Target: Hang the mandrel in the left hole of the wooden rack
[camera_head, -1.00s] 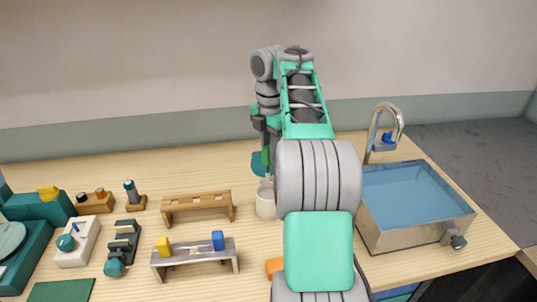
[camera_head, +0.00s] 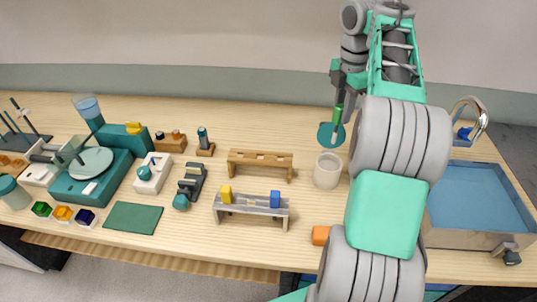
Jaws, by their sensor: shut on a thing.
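The mandrel, with a green handle (camera_head: 338,114), is held upright in my gripper (camera_head: 341,101). The gripper is shut on it, and its fingers are small and partly hidden by my arm. The mandrel's lower end shows in front of a round teal disc (camera_head: 326,140) at the back of the table; I cannot tell the gap between them. The wooden rack (camera_head: 260,157) stands to the left and nearer, a low brown bench with openings along its top. Its left hole is at the far end from my gripper.
A white cup (camera_head: 327,173) stands between the wooden rack and my arm. A grey rack (camera_head: 252,211) with yellow and blue pieces stands in front of the wooden rack. Table behind the rack is clear.

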